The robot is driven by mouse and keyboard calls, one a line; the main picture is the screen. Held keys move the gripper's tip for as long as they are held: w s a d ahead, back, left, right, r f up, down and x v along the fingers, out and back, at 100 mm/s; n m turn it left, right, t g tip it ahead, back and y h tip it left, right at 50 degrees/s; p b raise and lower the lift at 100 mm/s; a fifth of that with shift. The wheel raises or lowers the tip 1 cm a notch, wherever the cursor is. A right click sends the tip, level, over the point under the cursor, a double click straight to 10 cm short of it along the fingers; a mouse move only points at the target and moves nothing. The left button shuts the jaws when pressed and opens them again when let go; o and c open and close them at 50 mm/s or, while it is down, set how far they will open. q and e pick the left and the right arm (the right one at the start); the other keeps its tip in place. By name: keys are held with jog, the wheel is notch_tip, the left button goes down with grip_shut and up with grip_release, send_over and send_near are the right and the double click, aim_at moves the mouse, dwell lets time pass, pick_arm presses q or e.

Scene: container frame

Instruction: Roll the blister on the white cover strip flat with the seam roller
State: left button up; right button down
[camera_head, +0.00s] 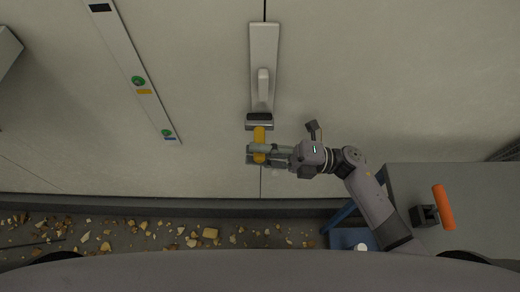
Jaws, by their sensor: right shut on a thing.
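The white cover strip (264,40) runs along a dark seam on the pale panel in the upper middle. A raised, elongated blister (263,84) stands out on it. The seam roller has a dark roller head (259,117) and a yellow handle (259,134). Its head lies over the strip just below the blister, apart from it; I cannot tell whether it presses on the strip. My right gripper (256,153) is shut around the yellow handle, and its fingers hide part of it and the strip's lower end. My left gripper is not in view.
A grey surface (480,190) at right carries an orange-handled tool (444,207). A blue object (350,238) is beside it. A long pale bar with green discs (125,57) lies at upper left. Yellowish rubble (210,233) fills the trough at the bottom. The panel right of the strip is clear.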

jog(key=shift+a+f, duration=0.15)
jog(key=shift+f, duration=0.35)
jog(key=shift+w+d+r+p, duration=0.1)
jog(key=shift+d+r+p, duration=0.1)
jog(key=shift+r+p, duration=0.2)
jog(key=shift+w+d+r+p, duration=0.15)
jog(key=shift+r+p, duration=0.15)
jog(key=shift+r, duration=0.15)
jog(key=shift+d+r+p, duration=0.3)
jog(key=shift+r+p, duration=0.05)
jog(key=shift+r, duration=0.2)
jog(key=shift+a+r, duration=0.1)
jog(key=shift+r, duration=0.3)
jog(key=shift+r+p, duration=1.3)
jog(key=shift+r, duration=0.1)
pick_arm(q)
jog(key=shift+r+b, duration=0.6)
jog(key=shift+b, duration=0.9)
pick_arm(e)
jog(key=shift+s+f, duration=0.15)
jog(key=shift+f, duration=1.6)
